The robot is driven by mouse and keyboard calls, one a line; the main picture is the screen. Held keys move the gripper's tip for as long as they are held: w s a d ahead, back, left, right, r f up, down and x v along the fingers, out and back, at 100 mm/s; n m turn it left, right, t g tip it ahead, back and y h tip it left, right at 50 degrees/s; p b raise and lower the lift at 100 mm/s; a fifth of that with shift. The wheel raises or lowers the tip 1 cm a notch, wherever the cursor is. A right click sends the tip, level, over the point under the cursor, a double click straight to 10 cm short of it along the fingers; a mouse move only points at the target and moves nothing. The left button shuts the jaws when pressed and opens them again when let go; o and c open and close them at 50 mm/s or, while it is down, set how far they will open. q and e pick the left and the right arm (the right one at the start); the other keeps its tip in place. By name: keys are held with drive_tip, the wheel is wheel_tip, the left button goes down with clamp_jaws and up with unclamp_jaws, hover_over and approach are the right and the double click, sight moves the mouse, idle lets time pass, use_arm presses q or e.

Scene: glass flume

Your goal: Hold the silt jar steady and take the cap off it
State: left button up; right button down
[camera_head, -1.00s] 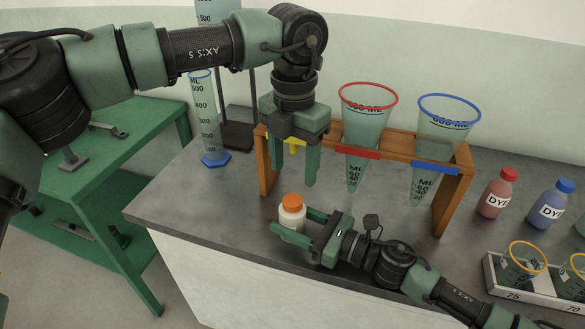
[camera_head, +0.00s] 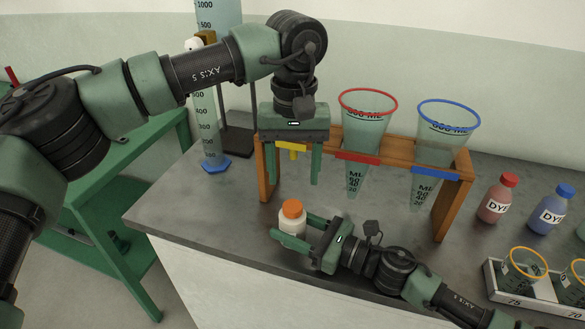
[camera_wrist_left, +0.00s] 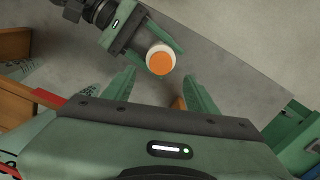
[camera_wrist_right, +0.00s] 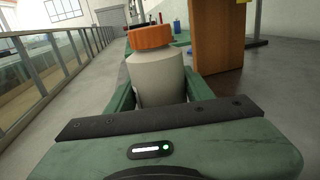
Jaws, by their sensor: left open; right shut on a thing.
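The silt jar (camera_head: 292,223) is a small white jar with an orange cap (camera_head: 292,208) on top. It stands on the grey bench near its front edge. My right gripper (camera_head: 292,238) is shut on the jar's body, and in the right wrist view the jar (camera_wrist_right: 157,78) sits between its fingers with the orange cap (camera_wrist_right: 150,37) above them. My left gripper (camera_head: 290,180) is open and empty, pointing down above and behind the jar. In the left wrist view the orange cap (camera_wrist_left: 161,63) shows beyond and between the open fingers (camera_wrist_left: 160,95), apart from them.
A wooden rack (camera_head: 447,205) behind holds a red-rimmed cone (camera_head: 366,125) and a blue-rimmed cone (camera_head: 446,135). A measuring cylinder (camera_head: 208,130) stands at the back left. Red (camera_head: 497,200) and blue (camera_head: 552,208) dye bottles and a tray (camera_head: 497,285) with beakers are at right.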

sight(292, 206)
use_arm(q)
drive_tip(key=m, duration=0.6)
drive_tip(key=shift+a+m, duration=0.1)
drive_tip(key=shift+m, duration=0.3)
drive_tip(key=shift+f+m, duration=0.2)
drive_tip(key=shift+m, duration=0.3)
wheel_tip(292, 206, down, 8)
drive_tip(key=shift+r, duration=0.2)
